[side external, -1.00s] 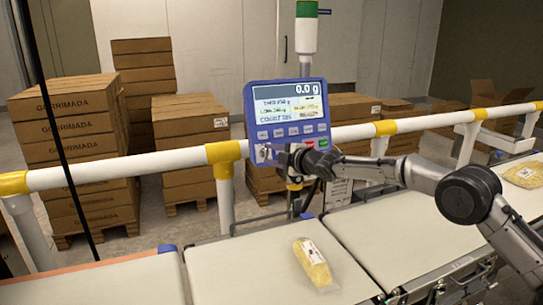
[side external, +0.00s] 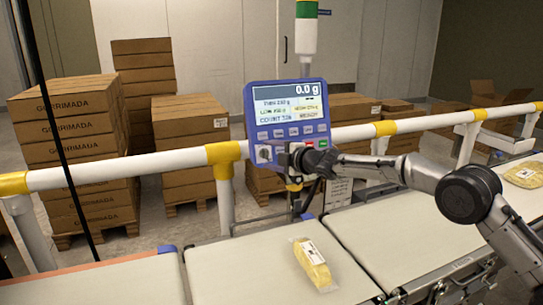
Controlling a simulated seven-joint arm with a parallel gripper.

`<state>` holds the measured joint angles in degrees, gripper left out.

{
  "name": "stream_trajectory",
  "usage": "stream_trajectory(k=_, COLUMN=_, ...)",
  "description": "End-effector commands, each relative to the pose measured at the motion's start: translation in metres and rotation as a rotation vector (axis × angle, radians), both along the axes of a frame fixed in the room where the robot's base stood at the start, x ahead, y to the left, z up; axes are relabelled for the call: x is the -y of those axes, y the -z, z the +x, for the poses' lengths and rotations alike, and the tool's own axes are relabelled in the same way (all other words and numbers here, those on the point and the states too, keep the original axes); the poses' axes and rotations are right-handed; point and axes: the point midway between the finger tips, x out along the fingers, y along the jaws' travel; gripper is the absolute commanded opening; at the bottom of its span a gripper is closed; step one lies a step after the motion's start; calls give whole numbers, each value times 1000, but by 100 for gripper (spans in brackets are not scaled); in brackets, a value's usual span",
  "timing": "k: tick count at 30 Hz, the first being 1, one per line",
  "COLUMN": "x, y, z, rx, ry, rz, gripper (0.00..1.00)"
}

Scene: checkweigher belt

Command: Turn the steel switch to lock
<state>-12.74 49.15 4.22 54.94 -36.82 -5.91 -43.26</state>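The steel switch (side external: 264,153) is a small knob at the lower left of the blue weigher panel (side external: 249,105), below the row of keys. Its exact pointing direction is too small to read. My gripper (side external: 291,162) is at the panel's lower edge, just right of the switch and apart from it. Its fingers are small and dark here, and I cannot tell whether they are open or shut.
A white and yellow rail (side external: 150,159) runs behind the belts. A yellow pack (side external: 314,263) lies on the middle belt (side external: 225,270), and another pack (side external: 525,175) lies at the right. Stacked cartons (side external: 70,140) stand behind the rail.

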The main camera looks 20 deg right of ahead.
Motion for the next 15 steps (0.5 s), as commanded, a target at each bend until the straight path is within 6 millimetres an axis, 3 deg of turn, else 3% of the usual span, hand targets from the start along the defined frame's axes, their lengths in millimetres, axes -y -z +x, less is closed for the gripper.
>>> stream_trajectory(k=15, x=3, y=-4, z=-10, rx=-1, ry=0, rz=2, gripper=70)
